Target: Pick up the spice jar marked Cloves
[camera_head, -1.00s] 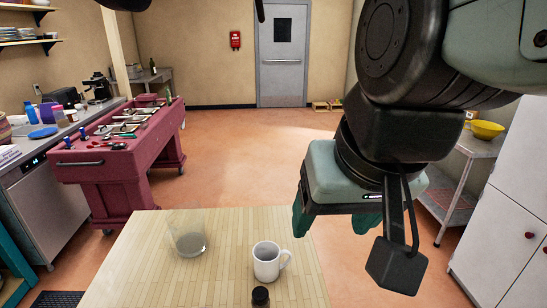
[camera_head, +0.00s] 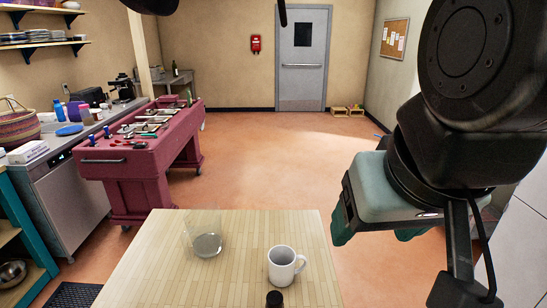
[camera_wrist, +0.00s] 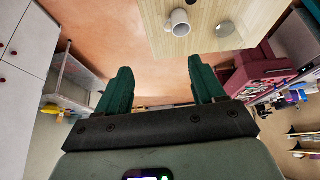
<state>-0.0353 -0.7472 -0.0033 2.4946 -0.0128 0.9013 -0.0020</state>
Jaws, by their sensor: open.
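A small jar with a dark lid (camera_head: 274,299) stands on the wooden table, cut off by the bottom edge of the head view. No label on it can be read, so I cannot tell whether it is marked Cloves. My gripper (camera_head: 376,232) hangs to the right of the table in the head view, up and to the right of the jar. In the wrist view my gripper (camera_wrist: 161,74) has its two green fingers spread apart with nothing between them.
A white mug (camera_head: 285,266) stands just behind the jar, and a clear glass (camera_head: 207,244) stands farther left on the wooden table (camera_head: 150,275). The mug also shows in the wrist view (camera_wrist: 180,22). A red tool cart (camera_head: 130,160) is at left. Open floor lies beyond the table.

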